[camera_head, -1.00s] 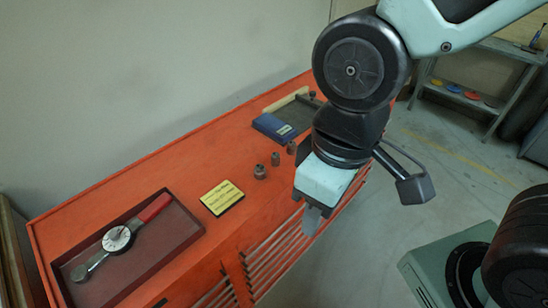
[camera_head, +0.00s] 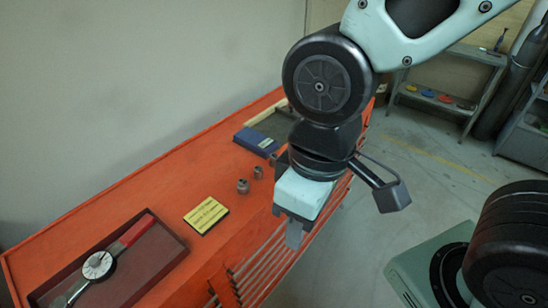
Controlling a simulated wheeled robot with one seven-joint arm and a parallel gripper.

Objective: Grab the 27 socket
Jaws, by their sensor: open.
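Small metal sockets stand in a row on the orange cabinet top (camera_head: 150,190). The nearest socket (camera_head: 243,186) and a second socket (camera_head: 258,172) show clearly; a third (camera_head: 273,159) is partly covered by my wrist. I cannot read any size marks, so I cannot tell which is the 27 socket. My gripper (camera_head: 294,236) points down at the cabinet's front edge, to the right of the sockets and apart from them. Its fingers overlap in this view, with no socket seen between them.
A yellow card (camera_head: 206,214) lies left of the sockets. A dark red tray (camera_head: 150,270) holds a torque wrench (camera_head: 98,264) with a dial. A blue box (camera_head: 256,141) and a framed tray (camera_head: 279,124) lie behind. A shelf (camera_head: 440,100) stands at the back right.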

